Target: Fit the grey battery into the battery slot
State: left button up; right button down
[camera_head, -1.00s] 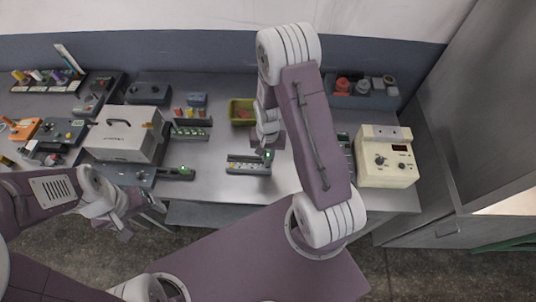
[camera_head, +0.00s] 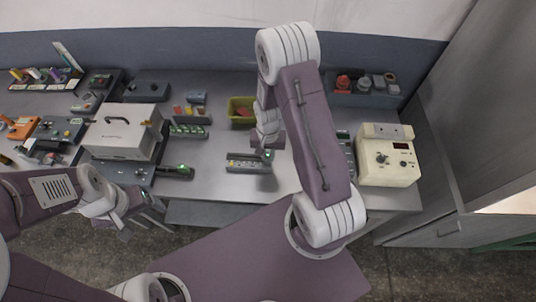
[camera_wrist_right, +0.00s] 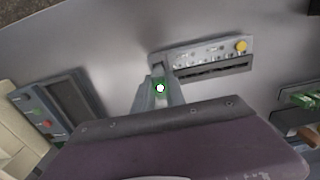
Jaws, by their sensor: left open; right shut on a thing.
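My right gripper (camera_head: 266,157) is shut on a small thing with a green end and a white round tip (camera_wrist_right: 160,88). The fingers hide most of its body, so I cannot tell its full colour. The gripper is at the right end of a grey slotted holder (camera_head: 247,163) in the head view. In the right wrist view this holder (camera_wrist_right: 205,57) has a long dark slot and a yellow knob, and the held thing is beside its left end. I cannot tell whether they touch. My left gripper (camera_head: 135,219) is open and empty near the table's front edge.
A yellow-green bin (camera_head: 241,107) is behind the slotted holder. A cream meter box (camera_head: 387,162) stands at the right. Bare table lies around the slotted holder.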

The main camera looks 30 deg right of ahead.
jog(key=shift+f+b, duration=0.75)
jog(key=shift+f, duration=0.3)
dwell(0.4)
jog(key=c, duration=1.3)
grip_release()
notch_tip(320, 180, up, 9)
jog(key=shift+r+b, duration=0.1)
jog(key=shift+b, duration=0.5)
